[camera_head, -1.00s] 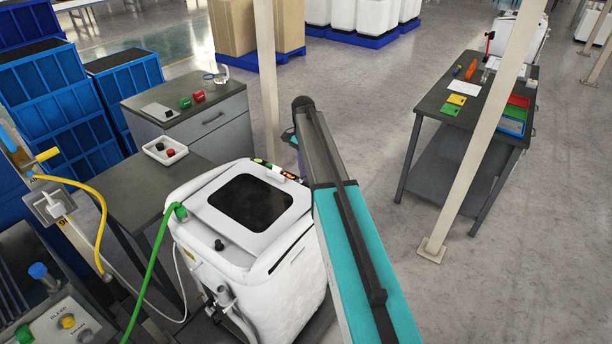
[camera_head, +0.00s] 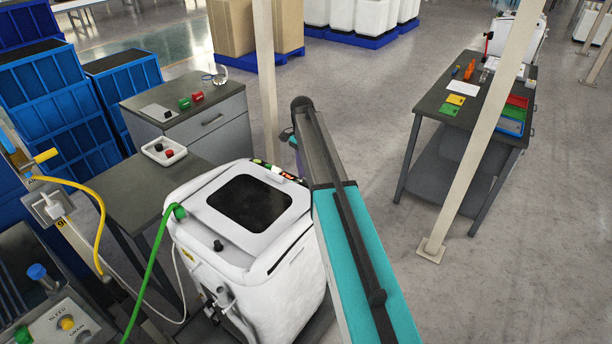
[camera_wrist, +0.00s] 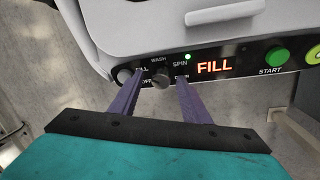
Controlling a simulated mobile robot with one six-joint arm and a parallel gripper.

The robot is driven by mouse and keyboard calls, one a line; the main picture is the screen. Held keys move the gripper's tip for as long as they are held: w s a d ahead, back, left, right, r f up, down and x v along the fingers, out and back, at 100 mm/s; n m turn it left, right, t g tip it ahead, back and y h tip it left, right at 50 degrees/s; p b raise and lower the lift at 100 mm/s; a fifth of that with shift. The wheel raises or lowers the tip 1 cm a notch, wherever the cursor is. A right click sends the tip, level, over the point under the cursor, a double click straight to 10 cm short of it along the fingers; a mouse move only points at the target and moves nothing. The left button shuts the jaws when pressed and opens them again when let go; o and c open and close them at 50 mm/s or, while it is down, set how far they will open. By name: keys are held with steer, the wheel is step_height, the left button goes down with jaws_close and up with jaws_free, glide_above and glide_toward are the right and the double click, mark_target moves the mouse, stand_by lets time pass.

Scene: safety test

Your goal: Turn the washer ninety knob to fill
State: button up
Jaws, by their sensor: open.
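The white washer (camera_head: 193,237) stands at the middle left in the head view, its control panel (camera_head: 276,170) on the far edge. In the wrist view, the dark round knob (camera_wrist: 161,81) sits on the black panel (camera_wrist: 236,68) among the labels FILL, WASH, SPIN and OFF; one label is partly covered. The head view mostly hides my gripper behind my arm.
The green START button (camera_wrist: 277,57) and a yellow-green button (camera_wrist: 315,55) lie right of the display. A grey drawer cabinet (camera_head: 217,130) and a dark table (camera_head: 140,195) stand left of the washer. A dark workbench (camera_head: 440,100) and a slanted post (camera_head: 480,140) stand right. Floor between is clear.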

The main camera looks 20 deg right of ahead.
steer(key=shift+r, duration=0.15)
steer(key=shift+w+r+b, duration=0.3)
steer(key=shift+r+b, duration=0.05)
steer(key=shift+r, duration=0.4)
step_height(320, 180, up, 12)
steer(key=w+b, duration=0.2)
steer(key=b, duration=0.1)
steer(key=shift+d+f, duration=0.1)
stand_by(0.3)
